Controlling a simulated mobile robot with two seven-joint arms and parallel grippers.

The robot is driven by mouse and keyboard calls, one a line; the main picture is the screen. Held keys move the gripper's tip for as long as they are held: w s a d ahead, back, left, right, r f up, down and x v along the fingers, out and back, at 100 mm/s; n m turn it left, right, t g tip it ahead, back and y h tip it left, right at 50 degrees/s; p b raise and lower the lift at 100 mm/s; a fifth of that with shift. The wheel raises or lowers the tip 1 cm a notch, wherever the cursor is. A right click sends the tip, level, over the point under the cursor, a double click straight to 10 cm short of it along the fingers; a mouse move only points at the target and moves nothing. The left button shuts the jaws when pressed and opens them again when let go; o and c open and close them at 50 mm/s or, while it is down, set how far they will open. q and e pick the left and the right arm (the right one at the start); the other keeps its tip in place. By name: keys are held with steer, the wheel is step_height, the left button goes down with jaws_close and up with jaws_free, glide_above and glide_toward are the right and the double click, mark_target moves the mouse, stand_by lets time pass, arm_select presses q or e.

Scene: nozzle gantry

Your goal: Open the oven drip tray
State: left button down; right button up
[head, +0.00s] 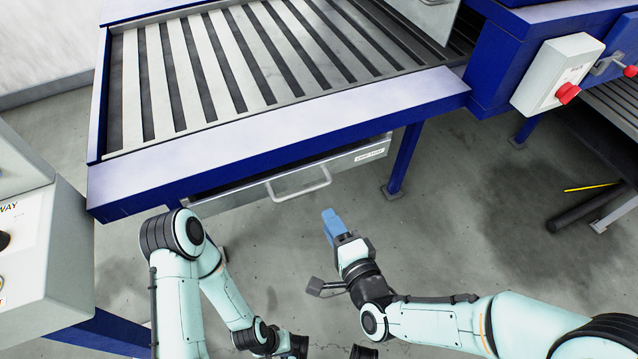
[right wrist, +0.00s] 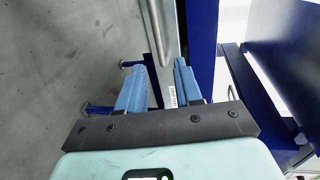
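The drip tray (head: 345,165) is a grey metal drawer under the front of the slatted bed. Its front carries a small label (head: 369,156) and a bar handle (head: 300,186). The tray looks closed, nearly flush under the blue frame. My right gripper (head: 330,214) has blue fingers and is in front of the tray, to the right of the handle and apart from it. In the right wrist view its two fingers (right wrist: 159,66) are spread with nothing held, and the handle bar (right wrist: 161,30) shows beyond the tips. My left arm is at lower left; its gripper fingers are not visible.
The blue-framed slatted bed (head: 280,125) overhangs the tray. A blue leg (head: 405,158) stands right of the tray. A control box with a red knob (head: 567,93) is at upper right, and a grey cabinet (head: 40,255) at left. Floor in front of the tray is clear apart from my arms.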

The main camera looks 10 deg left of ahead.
mark_target(311, 191)
steer(key=x, duration=1.2)
steer(key=shift+w+a+f, duration=0.15)
steer(key=shift+w+a, duration=0.05)
jaws_close()
